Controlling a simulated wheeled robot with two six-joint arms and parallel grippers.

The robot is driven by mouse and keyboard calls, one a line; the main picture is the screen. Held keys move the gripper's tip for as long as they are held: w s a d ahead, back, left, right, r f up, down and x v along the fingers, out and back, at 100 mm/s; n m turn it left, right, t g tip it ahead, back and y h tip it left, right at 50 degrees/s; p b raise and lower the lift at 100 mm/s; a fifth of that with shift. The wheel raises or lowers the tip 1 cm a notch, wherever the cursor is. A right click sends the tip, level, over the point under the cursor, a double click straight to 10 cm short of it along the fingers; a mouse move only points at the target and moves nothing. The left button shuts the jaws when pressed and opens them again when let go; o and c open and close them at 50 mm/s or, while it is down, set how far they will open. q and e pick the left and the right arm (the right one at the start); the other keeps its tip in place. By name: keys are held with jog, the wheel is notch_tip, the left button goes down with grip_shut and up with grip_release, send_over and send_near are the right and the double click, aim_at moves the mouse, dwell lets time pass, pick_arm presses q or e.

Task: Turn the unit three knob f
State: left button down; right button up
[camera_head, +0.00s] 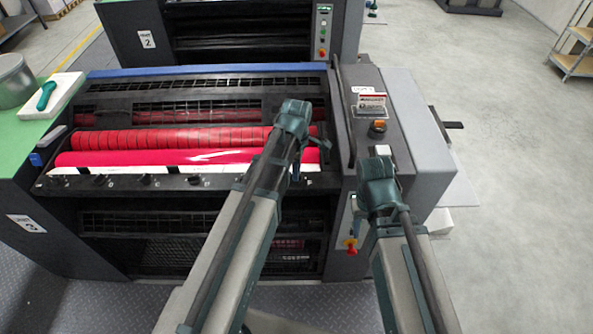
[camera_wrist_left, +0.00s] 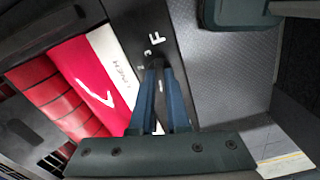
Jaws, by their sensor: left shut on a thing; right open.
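Unit three is the near press, with a "3" label (camera_head: 27,223) on its left side and a row of small dark knobs (camera_head: 145,179) along its front strip. In the left wrist view a white letter F (camera_wrist_left: 157,38) is printed on the dark strip. My left gripper (camera_wrist_left: 157,68) is shut on knob f just below that letter; the fingertips mostly hide the knob. In the head view my left arm's wrist (camera_head: 293,118) is over the right end of the strip and covers that spot. My right gripper (camera_head: 378,180) is open beside the control panel; its fingers are hard to see.
Red ink rollers (camera_head: 190,138) lie just behind the knob strip. The control panel (camera_head: 378,105) with an orange button stands to the right. A metal pot (camera_head: 14,80) and a white tray with a green-handled tool (camera_head: 47,95) sit at left.

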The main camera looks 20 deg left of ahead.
pick_arm(q)
jog(key=c, duration=0.9)
grip_release()
notch_tip(320, 180, up, 14)
jog(key=p, duration=1.4)
jog(key=shift+f, duration=0.15)
jog(key=s+d+f+m+b, duration=0.5)
jog(key=s+f+m+b, duration=0.2)
jog(key=m, duration=0.4)
jog(key=s+d+f+m+y+b, duration=0.1)
jog(key=s+d+f+m+b, duration=0.4)
jog(key=m, duration=0.6)
notch_tip(320, 180, down, 3)
jog(key=s+b, duration=0.2)
jog(key=b, duration=0.1)
jog(key=shift+s+d, duration=0.15)
jog(key=shift+d, duration=0.1)
